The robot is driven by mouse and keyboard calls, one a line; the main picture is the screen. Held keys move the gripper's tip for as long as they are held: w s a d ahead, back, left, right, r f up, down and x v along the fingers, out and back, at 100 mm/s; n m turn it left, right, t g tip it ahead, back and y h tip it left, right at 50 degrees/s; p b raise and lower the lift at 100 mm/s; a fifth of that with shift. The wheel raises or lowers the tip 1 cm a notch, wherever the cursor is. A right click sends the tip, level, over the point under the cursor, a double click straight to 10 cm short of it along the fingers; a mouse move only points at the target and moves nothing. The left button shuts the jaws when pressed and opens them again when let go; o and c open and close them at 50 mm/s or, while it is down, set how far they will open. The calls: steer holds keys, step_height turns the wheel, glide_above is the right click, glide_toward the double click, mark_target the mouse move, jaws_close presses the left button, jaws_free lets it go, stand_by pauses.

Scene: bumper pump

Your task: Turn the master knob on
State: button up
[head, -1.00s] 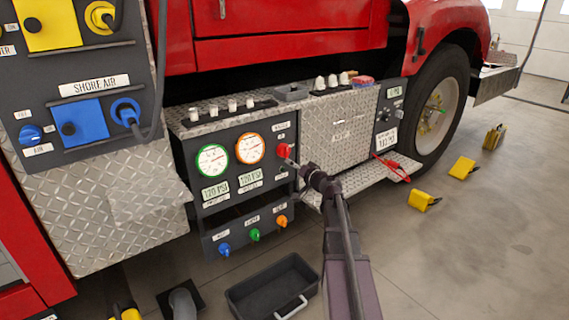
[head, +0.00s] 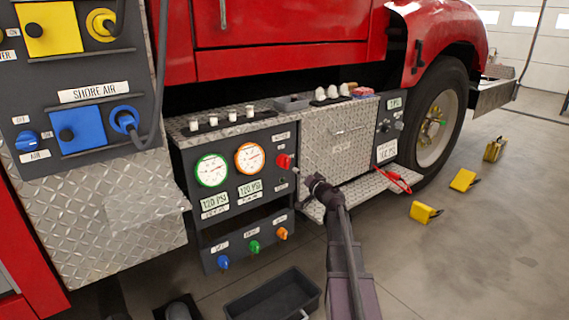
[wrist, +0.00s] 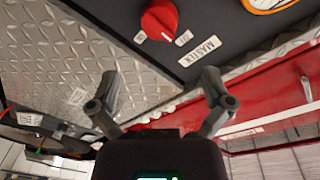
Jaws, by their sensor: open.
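The red master knob (head: 284,161) sits on the right side of the dark gauge panel (head: 233,178) on the truck. In the wrist view the red knob (wrist: 159,20) is near the top, beside a MASTER label (wrist: 200,51) and two small labels too small to read surely. A pale mark shows at the knob's edge; its exact setting is unclear. My gripper (head: 303,178) is just right of and below the knob. In the wrist view my gripper (wrist: 160,75) has its two fingers spread with nothing between them, apart from the knob.
Two round gauges (head: 230,164) are left of the knob. Blue, green and orange knobs (head: 253,246) sit lower on the panel. A diamond-plate box (head: 338,140) and a step with red clamps (head: 392,178) lie to the right. A black tray (head: 275,297) is on the floor.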

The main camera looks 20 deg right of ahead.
mark_target(287, 164)
steer(key=w, duration=0.4)
steer(key=w+a, duration=0.1)
steer(key=w, duration=0.7)
steer(key=shift+w+a, duration=0.15)
steer(key=shift+a, duration=0.05)
steer(key=c, duration=1)
